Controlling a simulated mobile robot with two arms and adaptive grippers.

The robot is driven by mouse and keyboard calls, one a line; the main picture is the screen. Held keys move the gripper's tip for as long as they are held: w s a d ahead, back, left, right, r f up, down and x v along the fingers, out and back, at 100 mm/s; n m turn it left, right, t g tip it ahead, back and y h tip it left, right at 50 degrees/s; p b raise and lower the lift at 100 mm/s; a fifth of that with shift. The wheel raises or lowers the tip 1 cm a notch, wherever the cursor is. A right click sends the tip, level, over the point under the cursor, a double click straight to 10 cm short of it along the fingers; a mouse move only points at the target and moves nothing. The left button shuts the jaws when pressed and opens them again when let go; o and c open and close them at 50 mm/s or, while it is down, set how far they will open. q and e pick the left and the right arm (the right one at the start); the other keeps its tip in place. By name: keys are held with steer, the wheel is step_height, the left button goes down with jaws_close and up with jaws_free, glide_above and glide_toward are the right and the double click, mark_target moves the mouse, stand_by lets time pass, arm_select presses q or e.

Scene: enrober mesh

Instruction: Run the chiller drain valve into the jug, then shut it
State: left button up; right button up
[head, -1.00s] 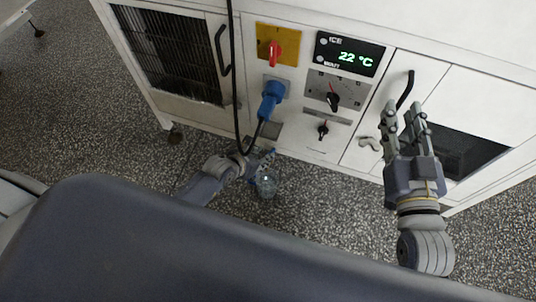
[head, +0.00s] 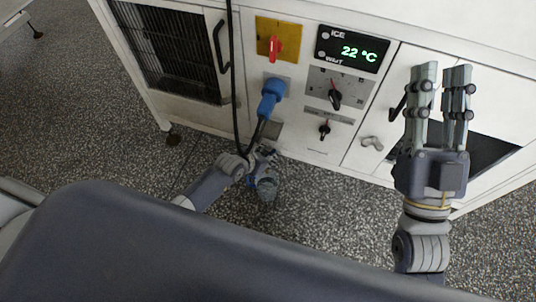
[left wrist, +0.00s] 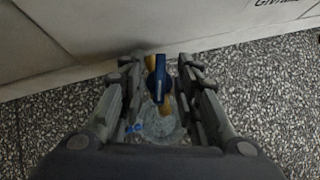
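The drain valve shows in the left wrist view as a blue handle (left wrist: 158,86) on a brass body, low at the front of the white chiller cabinet (head: 190,112). A clear jug (left wrist: 160,128) stands on the floor below it; in the head view the jug (head: 268,190) is partly covered by my left gripper (head: 264,165). In the left wrist view my left gripper (left wrist: 160,80) is open, with a finger on each side of the blue handle and gaps between. My right gripper (head: 440,88) is open and empty in front of the cabinet's right side.
The cabinet front carries a red switch (head: 275,48) on a yellow plate, a display (head: 350,50) reading 22 °C, black knobs (head: 335,96) and a blue plug (head: 271,98). A black cable (head: 235,90) hangs near my left arm. The speckled floor (head: 320,215) is clear around the jug.

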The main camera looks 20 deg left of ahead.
arm_select(q)
steer(key=c, duration=0.7)
